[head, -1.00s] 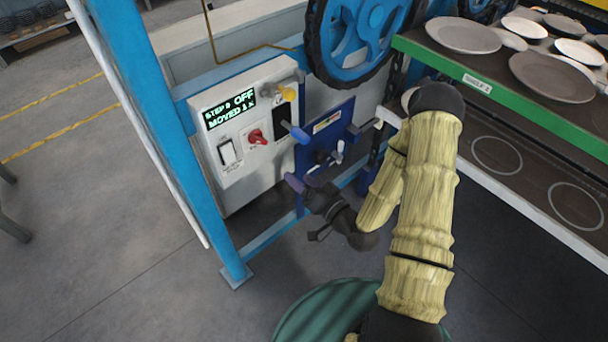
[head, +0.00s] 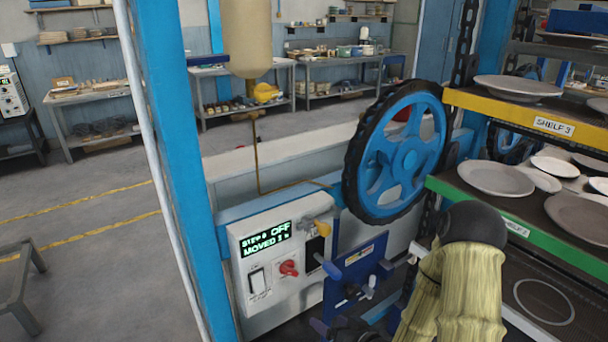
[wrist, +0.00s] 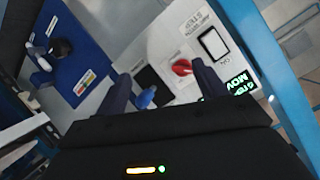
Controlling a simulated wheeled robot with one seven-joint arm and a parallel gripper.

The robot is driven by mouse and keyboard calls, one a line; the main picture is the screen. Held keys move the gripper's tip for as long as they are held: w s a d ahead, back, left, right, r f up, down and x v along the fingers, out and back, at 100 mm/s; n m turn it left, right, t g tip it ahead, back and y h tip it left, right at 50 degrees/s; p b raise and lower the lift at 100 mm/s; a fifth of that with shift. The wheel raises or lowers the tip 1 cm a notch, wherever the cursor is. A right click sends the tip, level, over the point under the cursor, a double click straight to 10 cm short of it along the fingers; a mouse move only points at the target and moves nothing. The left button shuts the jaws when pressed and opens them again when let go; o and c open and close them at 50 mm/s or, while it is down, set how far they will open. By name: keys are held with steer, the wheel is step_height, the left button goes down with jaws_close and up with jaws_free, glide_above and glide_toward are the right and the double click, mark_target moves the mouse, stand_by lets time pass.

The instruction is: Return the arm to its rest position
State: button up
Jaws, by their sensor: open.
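My gripper (wrist: 161,72) shows in the wrist view with its two dark fingers spread and nothing between them. It faces the white control box (wrist: 160,40), apart from it as far as I can tell. Beyond the fingers are a red knob (wrist: 181,67), a white switch (wrist: 213,43) and a blue-handled lever (wrist: 146,98). The control box (head: 240,240) display (head: 266,238) reads OFF and MOVED, with small characters unclear.
A blue upright (head: 175,150) stands left of the box. A blue wheel (head: 400,155) and a blue panel (head: 355,275) are to its right. Shelves with plates (head: 497,178) stand close to my arm at right. Open floor (head: 90,270) lies at left, with a stool (head: 22,285).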

steer(key=s+d+r+g+h, duration=0.4)
steer(key=d+r+g+h, duration=0.15)
steer(key=d+h, duration=0.2)
steer(key=s+r+m+g+p, duration=0.1)
steer(key=s+r+g, duration=0.1)
steer(key=s+r, duration=0.6)
steer(key=shift+s+d+m+g+h, duration=0.3)
steer(key=shift+s+g+h, duration=0.05)
steer(key=shift+s, duration=0.35)
